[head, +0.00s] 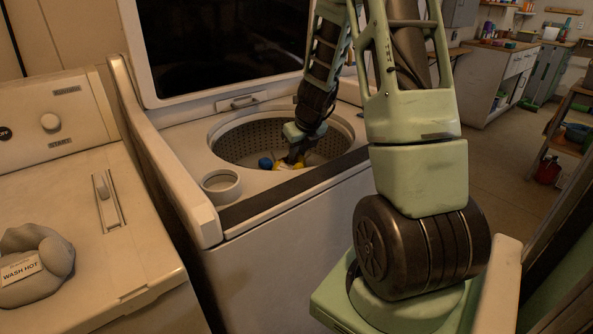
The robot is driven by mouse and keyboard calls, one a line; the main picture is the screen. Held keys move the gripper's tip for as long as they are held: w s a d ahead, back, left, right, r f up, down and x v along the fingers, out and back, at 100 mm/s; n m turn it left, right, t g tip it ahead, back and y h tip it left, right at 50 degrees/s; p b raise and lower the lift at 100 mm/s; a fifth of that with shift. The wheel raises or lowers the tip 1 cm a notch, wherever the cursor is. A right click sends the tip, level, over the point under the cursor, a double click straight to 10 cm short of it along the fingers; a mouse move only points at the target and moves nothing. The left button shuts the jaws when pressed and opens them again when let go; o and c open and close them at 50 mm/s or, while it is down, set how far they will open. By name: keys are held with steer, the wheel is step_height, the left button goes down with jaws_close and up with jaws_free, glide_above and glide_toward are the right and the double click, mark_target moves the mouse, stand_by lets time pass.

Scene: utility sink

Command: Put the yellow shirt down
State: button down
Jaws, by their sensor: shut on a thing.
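The yellow shirt (288,166) shows as a small patch of yellow at the opening of the washer drum (240,143). My gripper (294,158) reaches down into the drum opening and is shut on the yellow shirt. Most of the shirt and the fingertips are small and partly hidden by the drum's front rim. I cannot tell whether the shirt touches the drum's inside. A blue round thing (265,163) is just left of the shirt, inside the opening.
The washer's lid (225,100) stands open behind the drum. Shelves line the right.

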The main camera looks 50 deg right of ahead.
mark_target(298, 162)
steer(key=shift+f+b, duration=0.8)
steer(key=shift+f, duration=1.2)
steer(key=shift+f, duration=0.15)
steer(key=c, duration=1.3)
jaws_free()
steer(key=shift+o, duration=0.2)
steer(key=shift+r, duration=0.4)
steer(key=p+v, duration=0.4)
steer(key=v, duration=0.7)
steer(key=shift+r+p, duration=0.25)
steer(key=shift+p, duration=0.05)
steer(key=shift+s, duration=0.15)
